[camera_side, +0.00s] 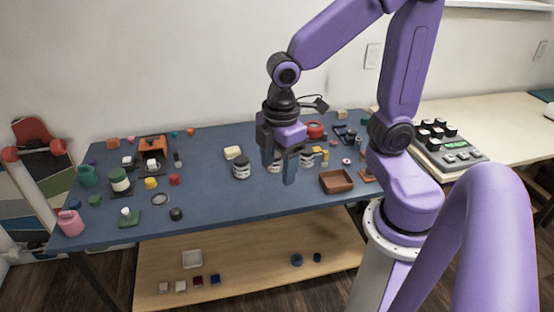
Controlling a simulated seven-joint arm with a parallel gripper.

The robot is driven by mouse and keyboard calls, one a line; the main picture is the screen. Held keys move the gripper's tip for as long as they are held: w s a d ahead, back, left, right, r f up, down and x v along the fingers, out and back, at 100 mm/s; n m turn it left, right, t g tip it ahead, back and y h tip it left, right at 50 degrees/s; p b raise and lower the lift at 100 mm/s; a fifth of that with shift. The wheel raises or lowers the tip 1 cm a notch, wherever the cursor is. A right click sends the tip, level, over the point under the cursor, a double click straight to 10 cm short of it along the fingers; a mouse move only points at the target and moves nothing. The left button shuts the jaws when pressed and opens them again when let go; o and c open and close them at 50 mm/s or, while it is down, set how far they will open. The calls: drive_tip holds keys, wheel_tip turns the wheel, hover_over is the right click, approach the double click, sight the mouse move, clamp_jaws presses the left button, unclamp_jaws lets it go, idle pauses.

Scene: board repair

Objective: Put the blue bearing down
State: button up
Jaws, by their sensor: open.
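My gripper (279,172) is over the middle of the blue-topped table (215,195), fingers pointing down and apart. A white-and-dark jar (274,167) shows between or behind the fingers; I cannot tell whether they touch it. I cannot pick out a blue bearing for sure. Two small round dark-blue things, one larger (297,259) and one smaller (317,257), lie on the wooden lower shelf (240,265), well below my gripper. Anything small between the fingertips is too small to make out.
Similar jars stand left (241,168) and right (307,158) of my gripper. A brown wooden tray (337,181) is to the right. Several small parts crowd the table's left side. The front middle is clear. A keypad box (447,150) stands far right.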

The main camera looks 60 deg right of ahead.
drive_tip(key=w+d+f+n, duration=0.1)
drive_tip(key=w+d+f, duration=0.1)
drive_tip(key=w+d, duration=0.55)
drive_tip(key=w+d+f+n, duration=0.15)
drive_tip(key=w+d, duration=0.35)
drive_tip(key=w, duration=0.5)
drive_tip(key=w+d+f+h, duration=0.1)
drive_tip(key=w+d+f, duration=0.3)
drive_tip(key=d, duration=0.7)
drive_tip(key=d+f+n, duration=0.2)
drive_tip(key=d+f, duration=0.2)
drive_tip(key=d, duration=0.6)
drive_tip(key=shift+g, duration=0.3)
drive_tip(key=f, duration=0.4)
drive_tip(key=d+f, duration=0.1)
drive_tip(key=f, duration=0.7)
drive_tip(key=shift+w+d, duration=0.2)
drive_tip(key=shift+d, duration=0.1)
drive_tip(key=shift+w+d+f, duration=0.1)
drive_tip(key=shift+d+f, duration=0.05)
drive_tip(key=shift+f, duration=0.7)
drive_tip(key=shift+w+d+f, duration=0.1)
drive_tip(key=shift+d+f, duration=0.1)
drive_tip(key=shift+f, duration=0.65)
drive_tip(key=shift+d+f, duration=0.15)
drive_tip(key=shift+f, duration=0.7)
drive_tip(key=shift+c, duration=0.4)
clamp_jaws()
